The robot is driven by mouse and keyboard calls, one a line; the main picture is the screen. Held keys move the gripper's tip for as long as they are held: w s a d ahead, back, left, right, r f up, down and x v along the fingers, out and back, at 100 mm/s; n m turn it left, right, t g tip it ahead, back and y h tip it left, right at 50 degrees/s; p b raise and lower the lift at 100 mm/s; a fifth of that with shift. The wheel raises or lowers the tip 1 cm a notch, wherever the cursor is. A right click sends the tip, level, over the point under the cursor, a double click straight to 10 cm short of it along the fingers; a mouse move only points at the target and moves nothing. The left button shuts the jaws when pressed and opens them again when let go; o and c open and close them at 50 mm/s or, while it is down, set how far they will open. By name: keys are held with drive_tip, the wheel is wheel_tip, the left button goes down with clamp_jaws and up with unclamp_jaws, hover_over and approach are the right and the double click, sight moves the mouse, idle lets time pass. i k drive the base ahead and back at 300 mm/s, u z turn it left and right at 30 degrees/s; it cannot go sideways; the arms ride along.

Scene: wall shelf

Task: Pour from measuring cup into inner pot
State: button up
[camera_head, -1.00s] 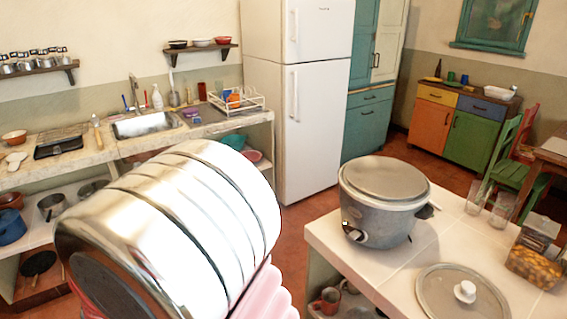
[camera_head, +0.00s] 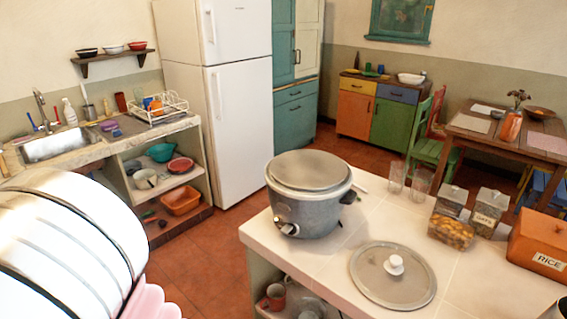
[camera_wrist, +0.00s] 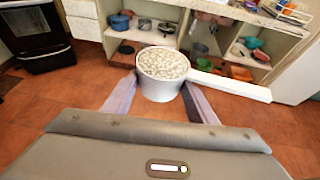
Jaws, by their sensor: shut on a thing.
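The white measuring cup (camera_wrist: 162,77), full of pale grains, is upright in the wrist view, its long handle pointing right. My gripper (camera_wrist: 160,98) is shut on the cup, a finger on each side. In the head view neither the cup nor the fingers can be made out. The grey rice cooker (camera_head: 308,205) stands on the white tiled counter in the head view. Its top shows a flat, round grey surface; I cannot clearly tell the inner pot apart there. A round lid (camera_head: 372,285) with a white knob lies on the counter in front of the cooker.
On the tiled counter (camera_head: 300,262) are two clear glasses (camera_head: 409,184), a container of brownish food (camera_head: 451,230), a jar (camera_head: 487,212) and an orange RICE box (camera_head: 540,245). A fridge (camera_head: 228,110) stands behind. Red floor lies open left of the counter.

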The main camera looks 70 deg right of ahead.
sight(304, 169)
drive_tip(key=u, duration=0.1)
drive_tip(key=i, duration=1)
drive_tip(key=u, duration=1.65)
drive_tip(key=i, duration=0.1)
drive_tip(key=z, duration=3.55)
drive_tip(key=i, duration=0.3)
drive_tip(key=z, duration=0.05)
